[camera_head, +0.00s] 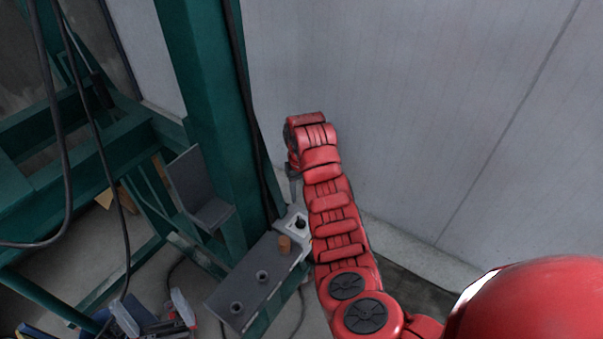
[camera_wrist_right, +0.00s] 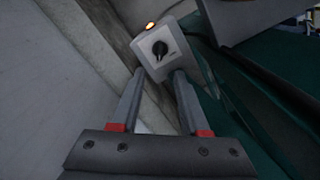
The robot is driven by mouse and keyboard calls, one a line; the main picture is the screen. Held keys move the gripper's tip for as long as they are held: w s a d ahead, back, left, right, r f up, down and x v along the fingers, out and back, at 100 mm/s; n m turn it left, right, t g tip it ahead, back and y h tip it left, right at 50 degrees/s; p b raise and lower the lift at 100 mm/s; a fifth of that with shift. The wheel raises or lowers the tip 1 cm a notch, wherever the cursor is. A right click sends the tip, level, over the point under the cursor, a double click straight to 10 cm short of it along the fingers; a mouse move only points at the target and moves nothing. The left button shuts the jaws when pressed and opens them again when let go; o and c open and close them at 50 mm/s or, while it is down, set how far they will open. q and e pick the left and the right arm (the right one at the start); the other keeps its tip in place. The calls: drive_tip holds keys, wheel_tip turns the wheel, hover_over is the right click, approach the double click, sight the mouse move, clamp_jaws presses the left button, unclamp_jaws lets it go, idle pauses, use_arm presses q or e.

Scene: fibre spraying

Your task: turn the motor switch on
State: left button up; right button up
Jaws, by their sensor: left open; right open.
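The motor switch is a black rotary knob (camera_wrist_right: 160,48) on a small light grey box (camera_wrist_right: 172,63) in the right wrist view. The knob also shows in the head view (camera_head: 300,224), at the top end of a grey panel. My right gripper (camera_wrist_right: 158,74) is open, with its two grey fingers pointing at the box, one tip towards each side below the knob. It holds nothing, and I cannot tell whether a tip touches the box. In the head view the right gripper is mostly hidden behind my red wrist. My left gripper (camera_head: 151,300) is open and empty at the bottom left.
The grey panel (camera_head: 240,294) carries two round fittings and an orange-brown cylinder (camera_head: 285,244). An orange light (camera_wrist_right: 150,26) glows at the box edge. A green steel frame (camera_head: 205,90) with hanging black cables stands left. A pale wall (camera_head: 410,100) lies behind and right.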

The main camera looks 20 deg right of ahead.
wheel_tip(320, 180, up, 4)
drive_tip(key=shift+p, duration=0.3)
idle(0.5)
